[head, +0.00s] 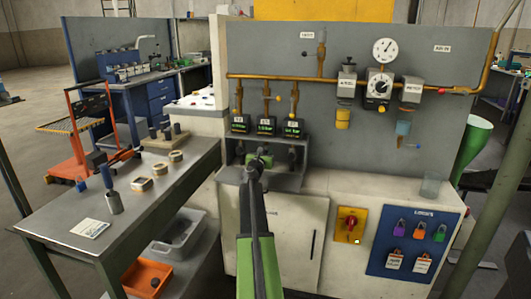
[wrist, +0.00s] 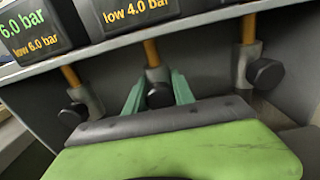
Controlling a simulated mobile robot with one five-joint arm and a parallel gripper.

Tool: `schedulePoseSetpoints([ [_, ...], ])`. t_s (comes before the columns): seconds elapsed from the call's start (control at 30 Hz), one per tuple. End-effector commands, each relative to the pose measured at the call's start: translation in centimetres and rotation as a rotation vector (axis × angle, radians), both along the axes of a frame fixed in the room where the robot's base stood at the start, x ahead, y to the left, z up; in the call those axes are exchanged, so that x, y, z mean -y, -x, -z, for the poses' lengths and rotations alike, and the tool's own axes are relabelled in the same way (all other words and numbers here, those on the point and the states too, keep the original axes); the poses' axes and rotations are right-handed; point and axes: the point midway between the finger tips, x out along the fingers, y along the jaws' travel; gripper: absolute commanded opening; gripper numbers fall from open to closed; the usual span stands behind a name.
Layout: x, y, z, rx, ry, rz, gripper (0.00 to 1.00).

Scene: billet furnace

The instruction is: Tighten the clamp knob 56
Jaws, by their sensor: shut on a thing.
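In the wrist view three black knobs sit on grey clamps around copper pipes under the displays: a left knob (wrist: 73,116), a middle knob (wrist: 159,95) and a right knob (wrist: 266,73). My gripper (wrist: 158,92) has its two teal fingers on either side of the middle knob and is shut on it. No number 56 can be read on any knob, so I cannot tell from a label which one it is.
Several small pressure displays (head: 266,125) hang just above the recess (head: 292,180). A pressure gauge (head: 385,50) and brown pipes are on the grey panel. A red rotary switch (head: 350,222) and a blue lock board (head: 414,245) are lower right. A workbench (head: 60,215) stands left.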

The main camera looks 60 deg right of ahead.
Motion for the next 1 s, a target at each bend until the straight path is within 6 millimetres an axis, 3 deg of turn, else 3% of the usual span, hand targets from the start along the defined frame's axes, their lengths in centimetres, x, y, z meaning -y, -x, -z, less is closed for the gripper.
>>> schedulePoseSetpoints([
  [0.2, 0.08, 0.16, 0.00, 0.153, -0.048, 0.002, 0.00],
  [0.47, 0.11, 0.19, 0.01, 0.158, -0.050, 0.003, 0.00],
  [0.5, 0.12, 0.20, 0.00, 0.158, -0.050, 0.003, 0.35],
  [0.63, 0.11, 0.18, 0.00, 0.157, -0.050, 0.002, 0.52],
  [1.0, -0.61, 0.39, 0.00, 0.157, -0.050, 0.001, 0.52],
])
